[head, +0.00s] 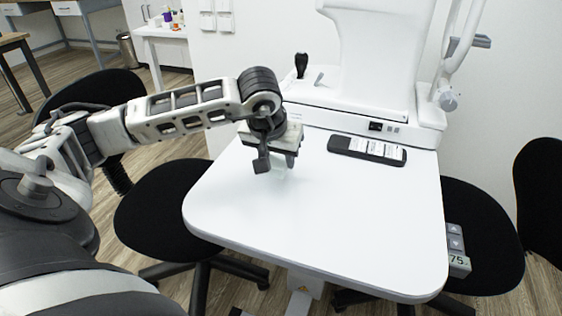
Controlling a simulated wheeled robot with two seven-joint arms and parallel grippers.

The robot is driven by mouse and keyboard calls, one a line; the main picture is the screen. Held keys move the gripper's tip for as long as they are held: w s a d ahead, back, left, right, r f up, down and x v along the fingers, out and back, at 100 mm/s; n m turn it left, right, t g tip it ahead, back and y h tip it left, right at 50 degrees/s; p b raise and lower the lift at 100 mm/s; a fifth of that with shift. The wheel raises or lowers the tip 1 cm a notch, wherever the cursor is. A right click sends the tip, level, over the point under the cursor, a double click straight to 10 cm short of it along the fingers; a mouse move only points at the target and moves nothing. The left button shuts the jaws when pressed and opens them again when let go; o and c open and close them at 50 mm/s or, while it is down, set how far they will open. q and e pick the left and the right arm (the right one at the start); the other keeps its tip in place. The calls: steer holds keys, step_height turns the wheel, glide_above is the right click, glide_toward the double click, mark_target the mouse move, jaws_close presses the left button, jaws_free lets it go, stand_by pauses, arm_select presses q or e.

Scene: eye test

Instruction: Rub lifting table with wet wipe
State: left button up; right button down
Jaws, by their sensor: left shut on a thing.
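The white lifting table (310,224) stands in front of me with rounded front corners. My left gripper (276,164) is over the table's left rear part, fingers pointing down. It is shut on a small pale, translucent thing, which I take to be the wet wipe (281,173); it hangs just below the fingers. The fingers hide most of it, and I cannot tell whether it touches the tabletop. My right gripper is not in view.
A white eye-test machine (375,60) with a black joystick (301,65) stands at the table's back. A dark tray with white labels (367,150) lies right of my gripper. Black stools (165,212) flank the table. The table's front and middle are clear.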

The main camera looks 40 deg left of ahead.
arm_select(q)
steer(key=shift+r+p, duration=1.5)
steer(key=shift+r, duration=1.05)
steer(key=shift+d, duration=0.1)
